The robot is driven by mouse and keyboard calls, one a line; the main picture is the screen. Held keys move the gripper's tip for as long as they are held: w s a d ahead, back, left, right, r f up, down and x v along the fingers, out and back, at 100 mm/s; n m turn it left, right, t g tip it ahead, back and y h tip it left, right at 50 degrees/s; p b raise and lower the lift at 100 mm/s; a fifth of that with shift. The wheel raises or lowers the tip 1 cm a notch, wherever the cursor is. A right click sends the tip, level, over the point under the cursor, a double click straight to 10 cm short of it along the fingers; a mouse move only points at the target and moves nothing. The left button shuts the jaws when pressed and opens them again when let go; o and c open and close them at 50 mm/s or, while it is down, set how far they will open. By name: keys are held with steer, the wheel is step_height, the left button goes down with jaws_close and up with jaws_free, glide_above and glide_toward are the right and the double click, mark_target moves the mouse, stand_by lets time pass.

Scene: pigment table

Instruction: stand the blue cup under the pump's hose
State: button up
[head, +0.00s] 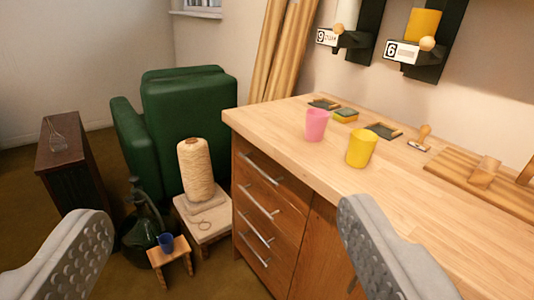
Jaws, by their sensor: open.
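A small blue cup (166,243) stands upright on a low wooden stool (173,254) at the lower left. Close behind it on the floor is a dark green bottle (139,228) with a dark pump-like top (137,190). The hose is too small and dark to trace, so I cannot tell whether the cup is right under its end. My gripper (226,208) is open, its two grey ridged fingers wide apart in the foreground. Nothing shows held between them. The cup lies well beyond the fingers.
A wooden workbench (262,118) with drawers fills the right, carrying a pink cup (316,124) and a yellow cup (361,148). A cone of twine (194,172) stands on another low stool (209,229). A green armchair (190,110) and a dark cabinet (66,172) are behind.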

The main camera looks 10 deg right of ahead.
steer(key=s+d+f+m, duration=0.1)
steer(key=s+f, duration=0.2)
steer(key=s, duration=1.4)
steer(key=shift+s+h, duration=0.3)
steer(key=shift+d, duration=0.1)
stand_by(0.8)
